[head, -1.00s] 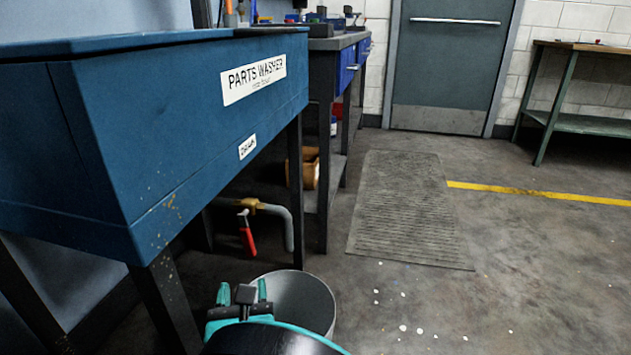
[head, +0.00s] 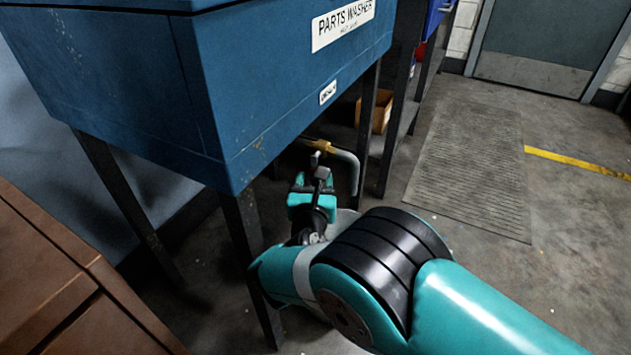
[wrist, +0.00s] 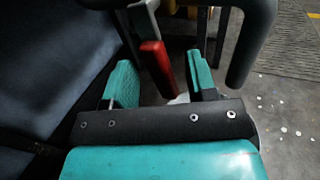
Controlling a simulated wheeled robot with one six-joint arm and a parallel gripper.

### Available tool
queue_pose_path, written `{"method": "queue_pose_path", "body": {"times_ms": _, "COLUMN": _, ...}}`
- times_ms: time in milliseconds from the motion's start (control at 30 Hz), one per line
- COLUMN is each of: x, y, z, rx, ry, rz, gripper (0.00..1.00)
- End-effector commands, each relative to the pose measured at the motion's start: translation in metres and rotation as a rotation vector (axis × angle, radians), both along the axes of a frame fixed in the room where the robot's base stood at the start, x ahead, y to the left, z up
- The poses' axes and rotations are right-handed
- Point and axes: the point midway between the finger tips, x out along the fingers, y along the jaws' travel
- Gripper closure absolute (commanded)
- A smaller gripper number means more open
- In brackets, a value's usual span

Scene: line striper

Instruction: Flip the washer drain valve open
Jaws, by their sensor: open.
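The blue parts washer (head: 290,75) fills the upper left of the head view, with a small drain label (head: 328,92) on its side. Below it, the brass drain valve (head: 318,146) sits on a grey pipe (head: 348,160) that bends down. In the wrist view, the valve's red handle (wrist: 155,62) hangs down between the two teal fingers of my gripper (wrist: 160,82). The fingers are apart, and I see no clear contact with the handle. In the head view, my gripper (head: 312,184) is just below the valve and hides the red handle.
A grey bucket (head: 345,222) stands on the floor behind my arm, mostly hidden. Washer legs (head: 250,265) stand close to my gripper's left. A brown wooden cabinet (head: 60,275) is at lower left. The floor (head: 560,240) is free to the right, past the ribbed mat (head: 470,165).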

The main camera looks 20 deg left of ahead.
Motion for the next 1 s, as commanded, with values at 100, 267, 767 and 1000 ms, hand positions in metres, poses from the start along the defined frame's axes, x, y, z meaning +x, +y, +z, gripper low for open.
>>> {"method": "queue_pose_path", "body": {"times_ms": 100, "x": 0.0101, "y": 0.0031, "z": -0.0007, "rx": 0.0, "ry": -0.001, "rz": 0.0, "gripper": 0.48}}
{"method": "queue_pose_path", "body": {"times_ms": 267, "x": 0.0143, "y": 0.0046, "z": 0.0006, "rx": -0.001, "ry": -0.001, "rz": 0.001, "gripper": 0.48}}
{"method": "queue_pose_path", "body": {"times_ms": 767, "x": 0.0138, "y": 0.0045, "z": 0.0005, "rx": -0.001, "ry": 0.0, "rz": 0.001, "gripper": 1.0}}
{"method": "queue_pose_path", "body": {"times_ms": 1000, "x": 0.014, "y": 0.0035, "z": 0.0002, "rx": -0.002, "ry": 0.002, "rz": -0.002, "gripper": 1.0}}
